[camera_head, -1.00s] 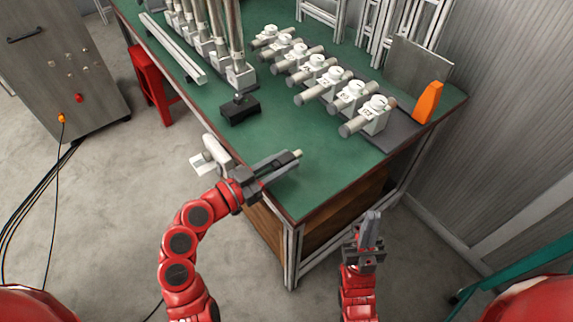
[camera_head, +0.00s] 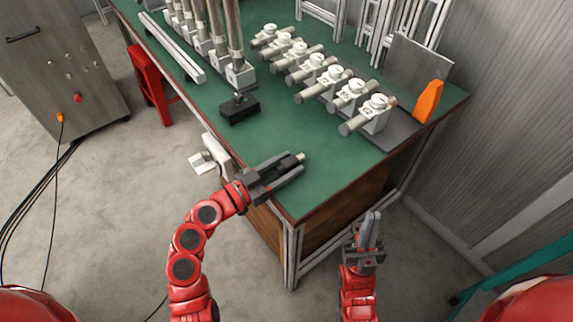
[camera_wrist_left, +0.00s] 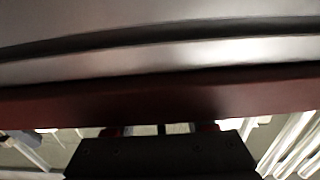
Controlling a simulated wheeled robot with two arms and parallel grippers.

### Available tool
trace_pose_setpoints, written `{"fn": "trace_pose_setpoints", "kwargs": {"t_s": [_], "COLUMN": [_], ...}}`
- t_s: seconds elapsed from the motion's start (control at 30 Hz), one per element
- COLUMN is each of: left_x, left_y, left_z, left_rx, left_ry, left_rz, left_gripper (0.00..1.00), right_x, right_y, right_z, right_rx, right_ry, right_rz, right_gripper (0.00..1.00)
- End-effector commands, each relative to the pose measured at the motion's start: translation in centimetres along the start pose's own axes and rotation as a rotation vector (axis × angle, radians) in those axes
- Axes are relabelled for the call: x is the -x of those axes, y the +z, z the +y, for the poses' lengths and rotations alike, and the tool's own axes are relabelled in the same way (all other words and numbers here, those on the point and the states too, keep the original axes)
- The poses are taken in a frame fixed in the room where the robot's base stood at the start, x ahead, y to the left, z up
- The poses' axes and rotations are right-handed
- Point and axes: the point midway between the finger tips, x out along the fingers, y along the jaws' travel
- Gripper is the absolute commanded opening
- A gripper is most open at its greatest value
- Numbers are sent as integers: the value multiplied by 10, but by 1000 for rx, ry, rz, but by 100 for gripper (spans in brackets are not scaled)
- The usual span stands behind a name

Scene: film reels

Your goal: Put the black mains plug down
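The black mains plug (camera_head: 288,163) is at the near part of the green table, between the fingers of my left gripper (camera_head: 287,168). Its pale end shows just beyond the fingertips. The fingers look spread, with a gap beside the plug, and sit low over the tabletop. Whether the plug fully rests on the table is hard to tell.
The green table (camera_head: 325,185) is clear around the plug. A black block (camera_head: 239,110) stands farther back. Several white-and-grey units (camera_head: 352,95) line the right, with an orange piece (camera_head: 429,102) at the edge. A white fixture (camera_head: 216,155) hangs on the left edge.

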Motion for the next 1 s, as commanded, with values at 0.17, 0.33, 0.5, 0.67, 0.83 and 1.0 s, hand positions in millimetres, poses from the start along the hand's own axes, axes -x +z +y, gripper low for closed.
{"fn": "trace_pose_setpoints", "kwargs": {"t_s": [0.17,0.33,0.5,0.67,0.83,1.0], "left_x": [0,0,12,45,80,104], "left_y": [0,-1,-1,-1,-1,-2], "left_z": [0,0,-2,-3,-2,-2], "left_rx": [0,0,2,1,2,3], "left_ry": [0,0,-7,-10,-9,-7], "left_rz": [0,0,0,2,0,2], "left_gripper": [64,64,64,64,64,64], "right_x": [0,-2,-2,2,6,7], "right_y": [0,0,0,0,1,1], "right_z": [0,0,0,0,0,0], "right_rx": [0,0,0,0,0,0], "right_ry": [0,0,0,0,0,0], "right_rz": [0,0,0,0,0,0], "right_gripper": [0,0,0,0,0,0]}}
